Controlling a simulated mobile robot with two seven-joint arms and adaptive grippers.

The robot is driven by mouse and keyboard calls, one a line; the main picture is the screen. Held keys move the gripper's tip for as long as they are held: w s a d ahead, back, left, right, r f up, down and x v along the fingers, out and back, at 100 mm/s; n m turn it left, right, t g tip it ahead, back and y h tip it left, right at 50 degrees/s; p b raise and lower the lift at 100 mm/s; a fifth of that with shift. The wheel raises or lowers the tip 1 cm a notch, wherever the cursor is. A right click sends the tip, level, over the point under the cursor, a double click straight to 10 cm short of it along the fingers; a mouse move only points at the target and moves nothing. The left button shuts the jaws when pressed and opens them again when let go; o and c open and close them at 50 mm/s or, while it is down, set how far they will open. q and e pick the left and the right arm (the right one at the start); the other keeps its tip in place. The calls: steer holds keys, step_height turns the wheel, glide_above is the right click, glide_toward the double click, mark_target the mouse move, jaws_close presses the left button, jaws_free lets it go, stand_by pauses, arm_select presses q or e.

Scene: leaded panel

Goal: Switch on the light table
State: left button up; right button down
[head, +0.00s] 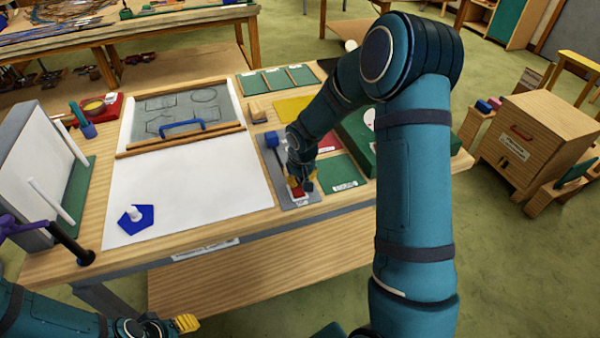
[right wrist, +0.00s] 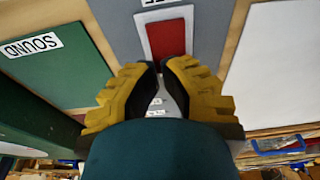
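The light table's white panel (head: 190,185) lies flat in the bench top; I cannot tell whether it is lit. To its right is a grey plate (head: 274,172) with a red switch (head: 298,192). My right gripper (head: 301,186) is low over this plate, at the switch. In the right wrist view the red switch (right wrist: 167,38) sits in a white frame just beyond my fingertips, which are together with nothing seen between them. Contact with the switch is unclear. My left gripper (head: 186,322) is at the bottom left, away from the bench top; its fingers show too little to judge.
A blue pentagon piece (head: 136,218) lies on the white panel. A blue handle (head: 182,126) stands at its back. A green plate marked SOUND (right wrist: 50,55) is beside the grey plate. A green box (head: 357,140) stands to the right. A white upright board (head: 35,165) is at the left.

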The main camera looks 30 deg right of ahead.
steer(key=shift+f, duration=0.1)
stand_by(0.3)
steer(key=shift+w+d+f+g+p, duration=0.1)
steer(key=shift+w+f+g+p, duration=0.1)
steer(key=shift+g+p, duration=0.35)
steer(key=shift+f, duration=0.15)
steer(key=shift+s, duration=0.2)
steer(key=shift+s+a+r, duration=0.2)
steer(key=shift+s+r, duration=0.1)
steer(key=shift+s, duration=0.25)
